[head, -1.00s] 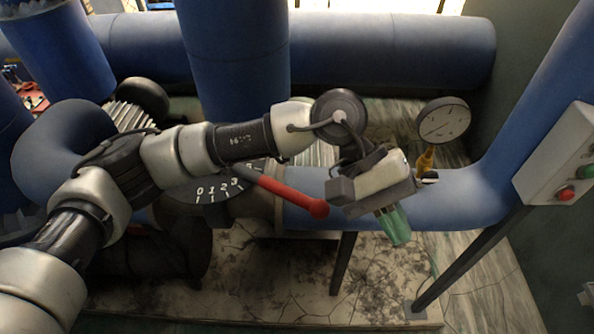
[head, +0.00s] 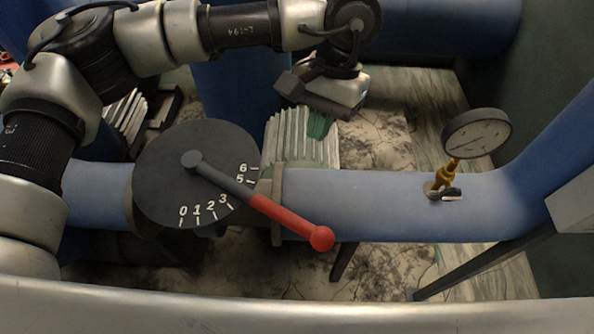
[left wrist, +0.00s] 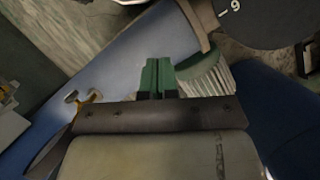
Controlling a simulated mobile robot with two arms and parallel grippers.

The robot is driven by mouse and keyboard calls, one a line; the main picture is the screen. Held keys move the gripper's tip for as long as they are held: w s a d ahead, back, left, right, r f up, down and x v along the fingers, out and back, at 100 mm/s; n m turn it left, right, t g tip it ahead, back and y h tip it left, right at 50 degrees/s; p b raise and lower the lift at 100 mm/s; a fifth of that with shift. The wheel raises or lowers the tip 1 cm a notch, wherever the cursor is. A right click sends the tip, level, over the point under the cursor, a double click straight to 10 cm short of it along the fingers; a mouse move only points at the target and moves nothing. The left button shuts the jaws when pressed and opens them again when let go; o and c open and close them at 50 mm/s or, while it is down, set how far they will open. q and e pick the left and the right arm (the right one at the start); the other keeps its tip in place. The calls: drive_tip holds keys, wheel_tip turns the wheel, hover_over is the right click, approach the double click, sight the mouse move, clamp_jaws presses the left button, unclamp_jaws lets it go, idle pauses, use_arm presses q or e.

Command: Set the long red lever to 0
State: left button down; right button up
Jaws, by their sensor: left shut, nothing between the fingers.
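The long lever has a grey shank and a red handle (head: 288,219) with a ball end. It pivots on the hub of a dark round dial (head: 165,185) and slants down to the right. It lies between the 3 and 5 marks, covering the mark there; the 0 mark is at the dial's lower edge. My left gripper (head: 318,125) is beyond the blue pipe, above and apart from the lever. Its green fingers (left wrist: 158,78) are together and empty in the left wrist view, where the dial's edge (left wrist: 262,20) shows upper right. My right gripper is not in view.
A pressure gauge (head: 477,134) on a brass fitting stands on the blue pipe (head: 370,205) right of the lever. A ribbed grey block (head: 300,140) is behind the pipe. A grey box (head: 575,205) is at the right edge. Space around the red handle is open.

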use_arm(q)
drive_tip(key=s+a+f+p, duration=0.3)
drive_tip(key=s+f+p, duration=0.3)
drive_tip(key=f, duration=0.4)
drive_tip(key=shift+s+a+p, duration=0.25)
drive_tip(key=shift+s+p, duration=0.15)
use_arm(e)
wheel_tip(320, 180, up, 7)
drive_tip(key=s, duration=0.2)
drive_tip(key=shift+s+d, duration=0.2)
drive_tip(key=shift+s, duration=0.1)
use_arm(q)
drive_tip(key=shift+f, duration=0.1)
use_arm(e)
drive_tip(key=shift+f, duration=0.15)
